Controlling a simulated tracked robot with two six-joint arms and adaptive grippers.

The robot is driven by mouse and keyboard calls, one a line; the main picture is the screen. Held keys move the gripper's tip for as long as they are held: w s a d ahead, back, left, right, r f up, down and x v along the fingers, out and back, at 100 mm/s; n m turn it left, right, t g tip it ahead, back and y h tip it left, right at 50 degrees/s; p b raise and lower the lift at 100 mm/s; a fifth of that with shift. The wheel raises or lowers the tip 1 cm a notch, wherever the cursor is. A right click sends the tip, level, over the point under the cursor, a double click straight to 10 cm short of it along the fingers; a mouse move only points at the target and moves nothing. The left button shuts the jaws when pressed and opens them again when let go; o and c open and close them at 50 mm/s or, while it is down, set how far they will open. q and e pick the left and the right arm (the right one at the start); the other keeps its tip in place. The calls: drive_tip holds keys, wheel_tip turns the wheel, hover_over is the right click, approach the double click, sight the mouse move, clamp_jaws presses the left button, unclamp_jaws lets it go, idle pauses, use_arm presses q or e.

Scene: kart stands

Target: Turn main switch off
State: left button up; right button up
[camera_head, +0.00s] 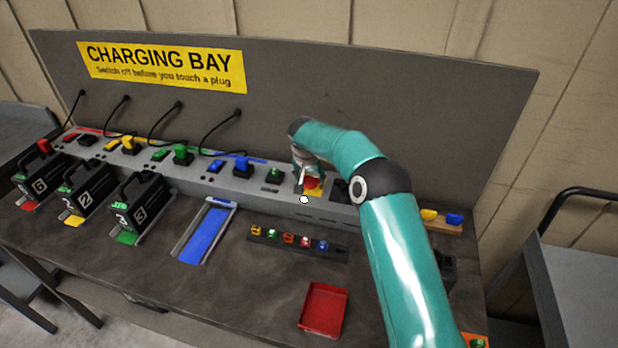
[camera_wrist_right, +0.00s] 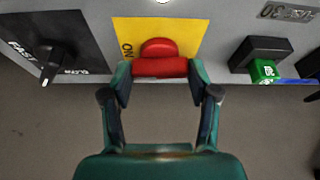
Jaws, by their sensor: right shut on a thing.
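The main switch is a red handle (camera_wrist_right: 160,48) on a yellow plate (camera_wrist_right: 185,30), with the word ON readable beside it in the right wrist view. In the head view the red switch (camera_head: 311,183) sits on the grey charging console, partly hidden by my right gripper (camera_head: 308,176). In the right wrist view my right gripper (camera_wrist_right: 159,72) has one finger at each end of the red handle and is shut on it. The handle's lower part leans toward the gripper. My left gripper is not in view.
A black dial (camera_wrist_right: 52,58) marked FAST and SLOW and a green plug (camera_wrist_right: 263,71) flank the switch. Battery packs (camera_head: 140,208), a blue tray (camera_head: 205,235), a rack of coloured items (camera_head: 290,240) and a red tray (camera_head: 323,308) stand on the bench.

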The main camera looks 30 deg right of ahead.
drive_tip(key=shift+f+n+y+b, duration=0.1)
drive_tip(key=shift+n+y+b, duration=0.2)
drive_tip(key=shift+n+b, duration=0.5)
drive_tip(key=n+t+y, duration=0.1)
drive_tip(key=n, duration=0.2)
drive_tip(key=shift+d, duration=0.1)
drive_tip(key=n+y+p, duration=0.1)
drive_tip(key=n, duration=0.2)
drive_tip(key=shift+d+n, duration=0.1)
drive_tip(key=shift+n, duration=0.2)
drive_tip(key=n+y+p, duration=0.1)
drive_tip(key=n, duration=0.2)
drive_tip(key=shift+n+y, duration=0.3)
drive_tip(key=shift+y, duration=0.1)
drive_tip(key=n+y, duration=0.1)
drive_tip(key=n, duration=0.1)
drive_tip(key=shift+n+p, duration=0.35)
drive_tip(key=shift+n, duration=0.05)
drive_tip(key=shift+d+n+g+y, duration=0.1)
drive_tip(key=shift+n+g+y, duration=0.2)
drive_tip(key=shift+n, duration=1.1)
drive_tip(key=o, duration=1.2)
drive_tip(key=shift+c, duration=0.2)
